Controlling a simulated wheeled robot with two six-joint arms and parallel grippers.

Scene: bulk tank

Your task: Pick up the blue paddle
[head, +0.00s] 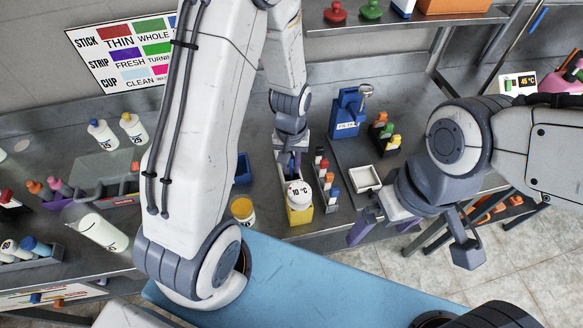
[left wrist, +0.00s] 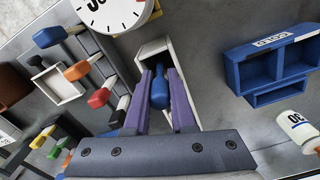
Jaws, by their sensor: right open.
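In the left wrist view a blue rounded handle (left wrist: 159,88), apparently the blue paddle's, stands in a narrow pale holder (left wrist: 155,48). The purple fingers of my left gripper (left wrist: 160,78) are on either side of it; whether they press on it I cannot tell. In the head view my left gripper (head: 289,163) points down behind the white 10 °C dial (head: 299,194), and the handle is hidden there. Another blue-topped piece (head: 334,192) is in the rack just right of the dial. My right gripper (head: 413,236) is open and empty, off the counter's front right.
A rack of coloured pieces (head: 324,178) is close to the right of my left gripper. A blue bin (left wrist: 275,65) and a white bottle (left wrist: 298,130) show in the left wrist view.

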